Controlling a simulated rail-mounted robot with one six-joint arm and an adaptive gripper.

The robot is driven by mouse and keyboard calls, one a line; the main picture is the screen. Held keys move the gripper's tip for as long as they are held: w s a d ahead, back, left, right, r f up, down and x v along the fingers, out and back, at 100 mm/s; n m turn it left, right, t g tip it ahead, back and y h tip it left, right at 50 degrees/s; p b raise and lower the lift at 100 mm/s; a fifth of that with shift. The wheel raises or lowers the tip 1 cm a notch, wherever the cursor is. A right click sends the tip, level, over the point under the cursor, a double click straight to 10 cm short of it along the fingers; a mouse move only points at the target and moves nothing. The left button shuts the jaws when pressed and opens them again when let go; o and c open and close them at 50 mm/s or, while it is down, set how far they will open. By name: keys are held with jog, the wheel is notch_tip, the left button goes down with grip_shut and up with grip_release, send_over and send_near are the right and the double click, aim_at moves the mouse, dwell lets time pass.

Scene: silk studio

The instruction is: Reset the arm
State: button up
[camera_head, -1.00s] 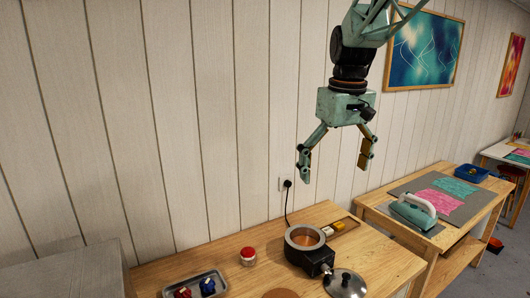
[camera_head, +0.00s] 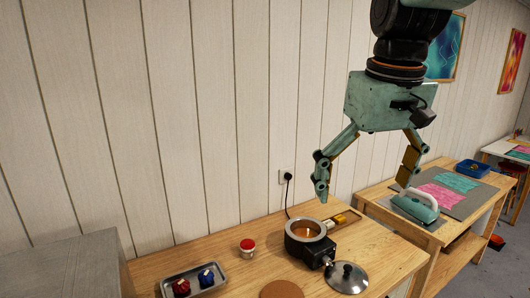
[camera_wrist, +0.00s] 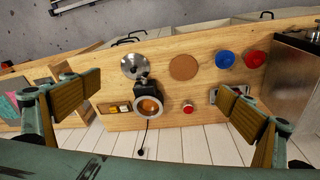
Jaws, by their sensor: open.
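My gripper (camera_head: 366,172) hangs in the air above the wooden table, its two fingers spread wide apart with nothing between them. It points downward, and its wooden finger pads (camera_wrist: 160,112) frame the table in the wrist view. Below it on the table (camera_head: 228,248) stands a round metal pot on a black heater (camera_head: 305,250), which also shows in the wrist view (camera_wrist: 149,107). The fingers touch nothing.
A metal lid (camera_head: 347,277) and a brown round mat (camera_head: 282,289) lie near the front. A teal iron (camera_head: 415,206) is on the right table. The wall is behind.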

jog(key=s+f+m+b, duration=0.1)
jog(key=s+f+b, duration=0.2)
jog(key=s, duration=0.9)
jog(key=s+f+m+t+b, duration=0.1)
jog(key=s+f+b, duration=0.1)
jog(key=s+f, duration=0.6)
jog(key=s, duration=0.5)
jog(key=shift+d+f+t+b, duration=0.15)
jog(key=shift+d+t+b, duration=0.15)
jog(key=shift+d+b, duration=0.1)
